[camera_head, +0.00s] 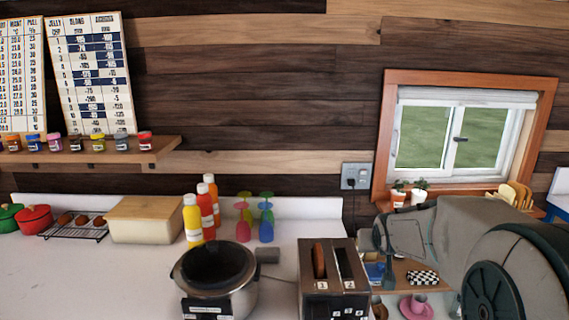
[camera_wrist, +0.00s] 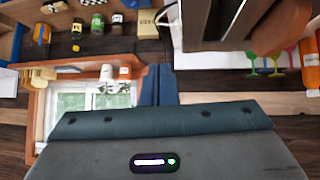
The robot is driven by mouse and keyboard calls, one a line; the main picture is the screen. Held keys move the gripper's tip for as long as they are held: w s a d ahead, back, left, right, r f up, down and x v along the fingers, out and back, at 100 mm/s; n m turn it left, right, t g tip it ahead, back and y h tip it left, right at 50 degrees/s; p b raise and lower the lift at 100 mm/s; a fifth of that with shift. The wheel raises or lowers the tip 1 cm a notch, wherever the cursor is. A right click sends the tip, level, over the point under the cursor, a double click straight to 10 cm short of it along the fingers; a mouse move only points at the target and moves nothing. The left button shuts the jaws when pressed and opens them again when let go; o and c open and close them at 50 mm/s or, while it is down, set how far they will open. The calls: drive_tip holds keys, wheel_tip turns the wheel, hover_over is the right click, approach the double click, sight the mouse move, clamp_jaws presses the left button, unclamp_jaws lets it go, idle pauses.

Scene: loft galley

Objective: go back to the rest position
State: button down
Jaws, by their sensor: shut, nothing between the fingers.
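My arm reaches in from the right side of the head view, in front of the window and the small shelf. A brown slice of bread (camera_head: 319,261) stands in one toaster slot.
A silver cooker (camera_head: 216,282) stands left of the toaster. Bottles (camera_head: 193,219), coloured glasses (camera_head: 243,225), a bread box (camera_head: 147,219) and a red pot (camera_head: 34,219) line the back. The counter's left front is clear.

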drive_tip(key=s+a+f+g+y, duration=0.1)
drive_tip(key=s+a+f+g, duration=0.15)
drive_tip(key=s, duration=0.65)
drive_tip(key=s+a+f+n+g, duration=0.1)
drive_tip(key=s+a+g, duration=0.15)
drive_tip(key=s, duration=0.65)
drive_tip(key=s+a+f+g+y, duration=0.1)
drive_tip(key=s+a+g, duration=0.15)
drive_tip(key=s, duration=0.65)
wheel_tip(320, 180, down, 10)
drive_tip(key=t+b, duration=0.1)
drive_tip(key=b, duration=0.9)
drive_tip(key=shift+s, duration=0.25)
